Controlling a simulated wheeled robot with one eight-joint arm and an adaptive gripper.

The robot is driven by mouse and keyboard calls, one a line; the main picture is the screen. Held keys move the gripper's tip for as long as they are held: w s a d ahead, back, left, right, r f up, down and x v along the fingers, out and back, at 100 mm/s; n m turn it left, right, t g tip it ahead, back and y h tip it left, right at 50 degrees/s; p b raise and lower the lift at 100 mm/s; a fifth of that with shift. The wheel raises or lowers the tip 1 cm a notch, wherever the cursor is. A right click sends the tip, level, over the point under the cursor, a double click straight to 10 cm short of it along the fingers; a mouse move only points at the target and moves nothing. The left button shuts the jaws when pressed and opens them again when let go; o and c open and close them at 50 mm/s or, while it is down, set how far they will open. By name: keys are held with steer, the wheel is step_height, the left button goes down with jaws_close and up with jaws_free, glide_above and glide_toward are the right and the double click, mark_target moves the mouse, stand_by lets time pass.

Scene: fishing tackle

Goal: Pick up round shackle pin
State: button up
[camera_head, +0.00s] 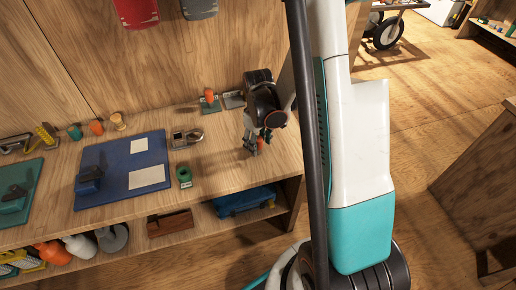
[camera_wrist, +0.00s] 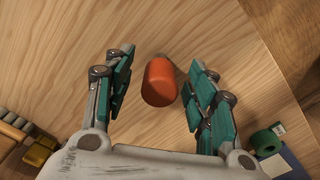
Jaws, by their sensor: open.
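In the wrist view an orange, rounded cylindrical object (camera_wrist: 159,84) lies between the two fingers of my gripper (camera_wrist: 160,90), with a small dark part at its far end. I cannot tell for sure whether it is the round shackle pin. My gripper is open, with a gap on both sides of the orange object. In the head view my gripper (camera_head: 252,146) is low over the right end of the workbench, and the orange object (camera_head: 261,143) shows partly beside the fingers. A metal shackle-like piece (camera_head: 194,135) lies to the left on the bench.
The wooden workbench (camera_head: 225,165) bears a blue mat (camera_head: 115,160), a green spool (camera_head: 184,175), and small orange and green items along the back. The spool also shows in the wrist view (camera_wrist: 266,141). A blue case (camera_head: 245,200) is on the shelf below. The bench's right end is mostly clear.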

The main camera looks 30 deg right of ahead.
jaws_close()
